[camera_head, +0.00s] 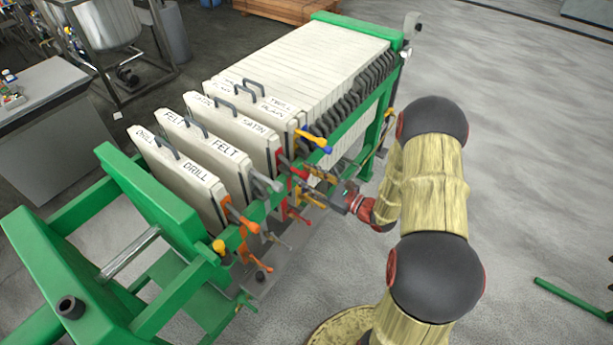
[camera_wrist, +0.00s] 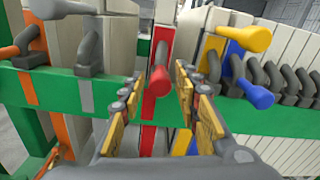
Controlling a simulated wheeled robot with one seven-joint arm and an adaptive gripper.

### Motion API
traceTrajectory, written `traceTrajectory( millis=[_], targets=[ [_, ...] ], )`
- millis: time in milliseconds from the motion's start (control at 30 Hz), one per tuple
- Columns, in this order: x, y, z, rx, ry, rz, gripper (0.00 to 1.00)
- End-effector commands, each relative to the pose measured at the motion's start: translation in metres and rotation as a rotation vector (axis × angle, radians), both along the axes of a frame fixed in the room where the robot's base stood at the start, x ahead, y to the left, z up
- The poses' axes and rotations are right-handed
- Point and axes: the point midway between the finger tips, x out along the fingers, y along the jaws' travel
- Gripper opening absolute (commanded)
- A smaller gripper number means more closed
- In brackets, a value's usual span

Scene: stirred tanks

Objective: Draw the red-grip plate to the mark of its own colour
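The red grip (camera_wrist: 158,82) sticks out toward me over the green rail in the wrist view. My gripper (camera_wrist: 161,96) is open around it, one pad on each side. I see gaps at both sides of the grip. A red mark (camera_wrist: 148,136) is on the rail just below the grip, and a red upright strip (camera_wrist: 161,42) shows behind it. In the head view my gripper (camera_head: 348,196) is beside the rail, its fingers small. The plate labelled SATIN (camera_head: 232,122) stands near the red parts; I cannot tell for certain that it bears the red grip.
Orange (camera_wrist: 27,88) and grey (camera_wrist: 86,98) marks lie left of the red one. A yellow grip (camera_wrist: 248,38) and a blue grip (camera_wrist: 252,94) stand close on the right. Packed white plates (camera_head: 310,65) fill the far end of the green frame (camera_head: 350,20).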

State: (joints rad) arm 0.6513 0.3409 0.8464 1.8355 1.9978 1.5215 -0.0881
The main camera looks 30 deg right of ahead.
Motion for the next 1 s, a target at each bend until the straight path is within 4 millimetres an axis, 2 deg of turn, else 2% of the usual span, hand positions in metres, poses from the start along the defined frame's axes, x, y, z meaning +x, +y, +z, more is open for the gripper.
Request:
traceTrajectory(
  millis=[533, 1000],
  targets=[
    [-0.0001, -0.0002, 0.0001, 0.000, 0.000, 0.000, 0.00],
    [0.0002, -0.0005, 0.0005, -0.001, -0.001, -0.001, 0.00]
  ],
)
